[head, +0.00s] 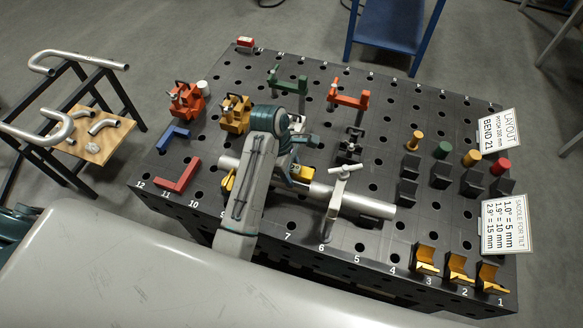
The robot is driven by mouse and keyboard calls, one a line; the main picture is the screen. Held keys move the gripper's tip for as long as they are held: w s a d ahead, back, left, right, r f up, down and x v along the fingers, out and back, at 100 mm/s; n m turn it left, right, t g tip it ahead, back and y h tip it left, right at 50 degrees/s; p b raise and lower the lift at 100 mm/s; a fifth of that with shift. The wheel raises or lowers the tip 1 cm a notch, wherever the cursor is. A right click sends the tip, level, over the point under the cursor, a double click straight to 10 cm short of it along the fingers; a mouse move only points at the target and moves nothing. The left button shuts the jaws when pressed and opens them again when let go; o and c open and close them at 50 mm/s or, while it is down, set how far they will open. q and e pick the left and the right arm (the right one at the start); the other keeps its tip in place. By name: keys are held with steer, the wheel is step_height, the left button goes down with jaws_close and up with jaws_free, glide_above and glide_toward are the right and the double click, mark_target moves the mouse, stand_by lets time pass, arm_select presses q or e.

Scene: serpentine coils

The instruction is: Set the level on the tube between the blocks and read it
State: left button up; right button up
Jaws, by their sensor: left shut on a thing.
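The silvery tube (318,190) runs across the front middle of the black table, sloping down to the right in the picture. Its left part is crossed by my left arm. My left gripper (296,166) points down at the tube and is shut on a small yellow piece, which looks like the level (303,173). The level is at the tube's upper side; whether it touches the tube I cannot tell. A yellow block (227,181) shows at the tube's left end, partly hidden by my arm. A white clamp (339,190) stands across the tube. My right gripper is out of view.
Red (186,100), orange (234,114) and green (288,84) fixtures stand behind. A black clamp (350,146) is behind the tube. Yellow-faced saddles (458,268) and a tilt sign (505,226) are at right. A rack (88,120) with bent tubes stands left.

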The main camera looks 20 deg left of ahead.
arm_select(q)
steer(key=shift+f, duration=0.3)
steer(key=shift+f, duration=0.45)
stand_by(0.3)
steer(key=o, duration=1.1)
steer(key=shift+o, duration=0.2)
